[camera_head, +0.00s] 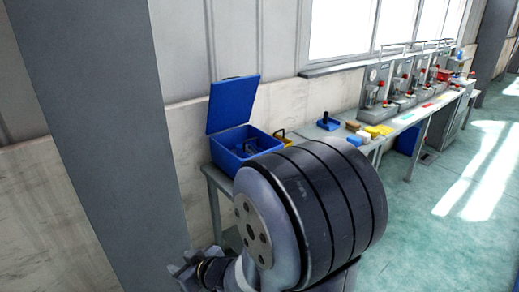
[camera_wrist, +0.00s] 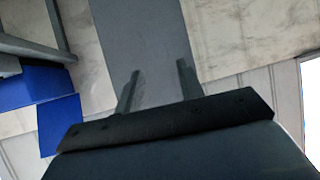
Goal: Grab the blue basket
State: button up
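A blue box with its lid raised (camera_head: 232,150) stands on the near left end of the long table. Dark items and something with a yellow edge show in or beside it. A blue shape, likely the same box, shows at the left edge of the wrist view (camera_wrist: 28,88). Another blue container (camera_head: 408,139) is on the floor under the table. I cannot tell for certain which one is the blue basket. My gripper (camera_wrist: 159,85) is open and empty, fingers apart, away from both. In the head view it is low, left of my arm (camera_head: 185,268).
The long grey table (camera_head: 395,122) runs along the wall under the windows, with a blue holder (camera_head: 328,122), small coloured blocks and several grey machines (camera_head: 376,95) on it. A grey pillar (camera_head: 95,120) stands at left. The green floor (camera_head: 440,235) at right is clear.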

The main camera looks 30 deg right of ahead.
aim_at(251, 148)
jog(key=i+l+z, duration=0.25)
jog(key=i+l, duration=0.5)
jog(key=i+l+z, duration=0.25)
jog(key=i+l, duration=0.5)
jog(key=i, duration=0.05)
